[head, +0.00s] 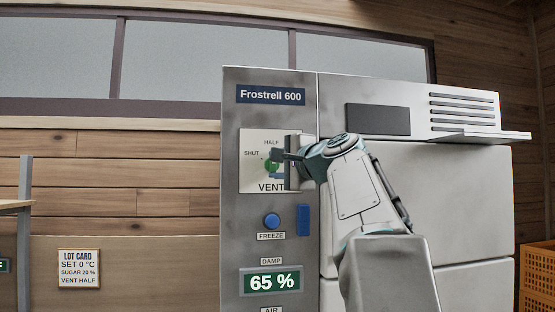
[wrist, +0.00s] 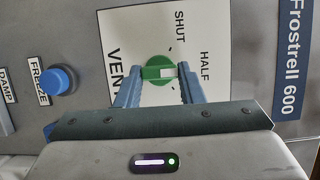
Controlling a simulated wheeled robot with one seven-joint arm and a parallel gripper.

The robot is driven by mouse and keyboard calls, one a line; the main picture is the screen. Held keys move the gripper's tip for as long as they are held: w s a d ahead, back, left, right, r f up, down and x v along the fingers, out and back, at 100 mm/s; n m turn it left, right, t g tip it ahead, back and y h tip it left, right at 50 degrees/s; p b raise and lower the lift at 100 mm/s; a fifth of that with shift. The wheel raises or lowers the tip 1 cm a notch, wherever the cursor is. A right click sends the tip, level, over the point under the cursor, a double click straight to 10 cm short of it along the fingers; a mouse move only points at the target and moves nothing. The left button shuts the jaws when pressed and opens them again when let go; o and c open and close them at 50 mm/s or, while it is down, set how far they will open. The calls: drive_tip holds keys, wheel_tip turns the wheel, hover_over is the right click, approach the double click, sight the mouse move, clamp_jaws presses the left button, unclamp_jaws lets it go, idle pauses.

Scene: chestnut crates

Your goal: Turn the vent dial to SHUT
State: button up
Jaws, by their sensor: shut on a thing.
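The green vent dial (head: 271,165) sits on a white plate (head: 247,180) marked HALF above it, SHUT to its upper left and VENT below. In the wrist view, turned sideways, the dial (wrist: 152,66) shows a white mark on its side facing the HALF label (wrist: 205,66). The SHUT label (wrist: 180,26) is further round. My gripper (wrist: 159,88) has its two blue fingers shut on the dial, one at each side. In the head view my gripper (head: 284,164) covers the right part of the plate, so any label there is hidden.
Below the plate are a blue FREEZE button (head: 271,221), a blue block (head: 303,220) and a DAMP display (head: 271,281) reading 65 %. A lot card (head: 79,269) on the wall reads VENT HALF. A ledge (head: 482,137) juts out at right. An orange crate (head: 537,280) stands lower right.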

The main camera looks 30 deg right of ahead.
drive_tip(key=n+g+h+p, duration=0.1)
drive_tip(key=n, duration=0.2)
drive_tip(key=n+g+h+p, duration=0.1)
drive_tip(key=n, duration=0.2)
drive_tip(key=n+g+p, duration=0.1)
drive_tip(key=n+p, duration=0.1)
drive_tip(key=n, duration=0.1)
drive_tip(key=shift+a+r+g+h, duration=0.25)
drive_tip(key=shift+r+g+h, duration=0.05)
drive_tip(key=shift+g+h, duration=0.1)
drive_tip(key=shift+n, duration=0.3)
idle(0.3)
drive_tip(key=o, duration=1)
drive_tip(key=b+v, duration=0.1)
drive_tip(key=v, duration=1.2)
drive_tip(key=shift+s+a+r+b, duration=0.1)
drive_tip(key=shift+s+r+b, duration=0.15)
drive_tip(key=shift+b, duration=0.05)
